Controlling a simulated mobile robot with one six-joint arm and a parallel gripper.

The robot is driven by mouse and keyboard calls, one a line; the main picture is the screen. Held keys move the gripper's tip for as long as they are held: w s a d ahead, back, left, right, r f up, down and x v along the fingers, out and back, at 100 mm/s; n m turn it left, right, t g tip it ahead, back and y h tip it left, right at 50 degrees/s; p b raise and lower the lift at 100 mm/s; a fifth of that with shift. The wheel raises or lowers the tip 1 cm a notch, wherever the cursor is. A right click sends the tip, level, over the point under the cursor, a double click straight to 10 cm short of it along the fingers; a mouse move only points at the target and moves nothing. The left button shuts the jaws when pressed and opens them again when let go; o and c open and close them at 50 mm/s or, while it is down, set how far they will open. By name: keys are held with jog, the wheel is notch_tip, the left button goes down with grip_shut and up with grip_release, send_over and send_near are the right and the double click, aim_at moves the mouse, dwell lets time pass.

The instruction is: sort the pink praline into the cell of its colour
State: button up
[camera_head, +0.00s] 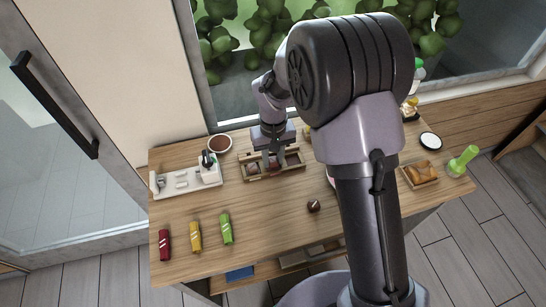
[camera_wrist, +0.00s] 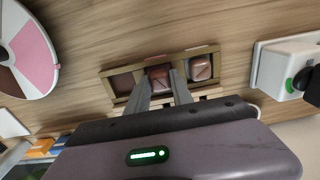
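A wooden tray with three cells (camera_wrist: 122,71) lies below my gripper (camera_wrist: 161,78) in the wrist view. A pinkish-brown praline (camera_wrist: 160,76) sits in the middle cell, between my two fingers. The fingers stand close on both sides of it; whether they touch it is not clear. Another pinkish-brown praline (camera_wrist: 201,68) is in the right cell. The left cell shows a brown floor and looks empty. In the head view my gripper (camera_head: 272,160) is down at the tray (camera_head: 258,178), covering its middle.
A dark brown praline (camera_head: 313,206) lies on the open table in front of the tray. Red (camera_head: 164,244), yellow (camera_head: 195,236) and green (camera_head: 226,228) packets lie front left. A pink-white-brown disc (camera_wrist: 42,75) lies beside the tray.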

jog(key=o, duration=0.5)
jog(key=shift+r, duration=0.1)
notch_tip(320, 180, up, 17)
jog(key=p, duration=0.6)
jog(key=shift+r, duration=0.1)
jog(key=s+d+r+m+t+y+b, duration=0.1)
jog(key=s+d+r+m+t+b, duration=0.15)
jog(key=s+d+r, duration=0.35)
jog(key=s+d+m+t+b, duration=0.1)
jog(key=s, duration=0.4)
jog(key=s+d+r+m+t+b, duration=0.1)
jog(key=s+m, duration=0.1)
jog(key=s, duration=0.4)
jog(key=s+d+r+m+t+y, duration=0.1)
jog(key=s+d+m, duration=0.1)
jog(key=s, duration=0.4)
jog(key=shift+b, duration=0.4)
